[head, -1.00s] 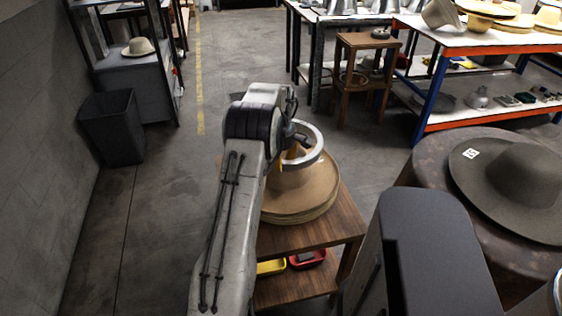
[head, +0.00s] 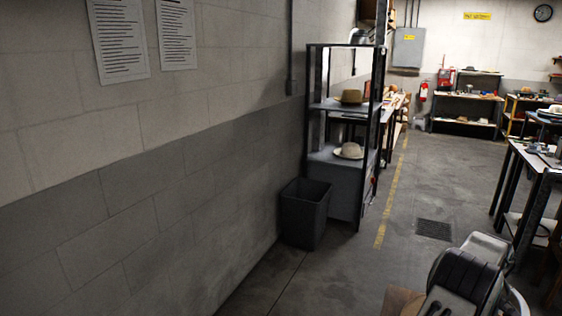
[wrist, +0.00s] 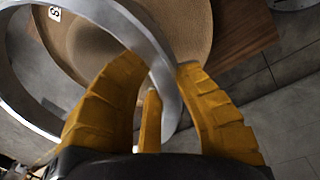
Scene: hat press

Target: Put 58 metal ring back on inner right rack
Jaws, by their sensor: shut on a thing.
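My gripper (wrist: 155,105) has yellow ribbed fingers shut on a large grey metal ring (wrist: 142,38) in the wrist view. The fingers close around the band at the ring's near right part, and the ring hangs tilted. No number on the ring can be read. In the head view only a pale curved edge of the ring (head: 517,301) shows at the bottom right, beside my arm; the fingers are hidden there. I cannot pick out the inner right rack in these views.
A tan hat (wrist: 190,28) with a tag lies on a wooden stand (wrist: 248,28) below the ring. A grey bin (head: 305,214) and a black shelf unit (head: 342,106) stand along the left wall. A dark table (head: 530,185) stands at the right. Open floor lies between.

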